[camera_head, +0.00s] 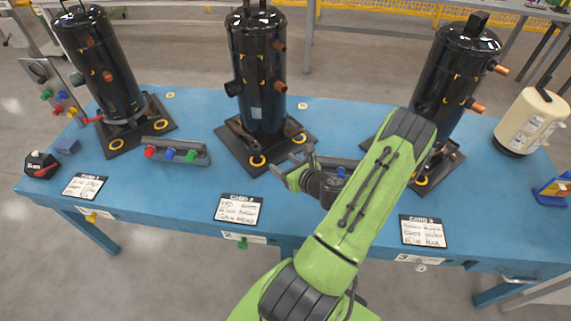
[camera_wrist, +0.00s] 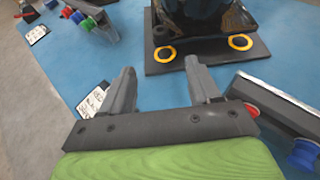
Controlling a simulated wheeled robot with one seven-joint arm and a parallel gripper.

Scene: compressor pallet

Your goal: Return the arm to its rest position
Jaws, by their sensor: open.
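My gripper (camera_head: 296,168) is at the end of my green arm, over the blue table in front of the middle compressor. In the wrist view my gripper (camera_wrist: 158,80) has its two grey fingers apart, with nothing between them but blue tabletop below. The middle black compressor (camera_head: 256,70) stands upright on its dark base plate, behind my gripper. The base plate (camera_wrist: 205,55) with two yellow-ringed holes shows just beyond the fingers. My forearm hides part of the right compressor's base.
The left compressor (camera_head: 100,65) and right compressor (camera_head: 455,75) stand on the blue table (camera_head: 150,215). A rack (camera_head: 180,153) with coloured caps lies between the left and middle ones; another rack (camera_wrist: 275,107) is partly behind my gripper. A cream canister (camera_head: 530,120) stands at the right end.

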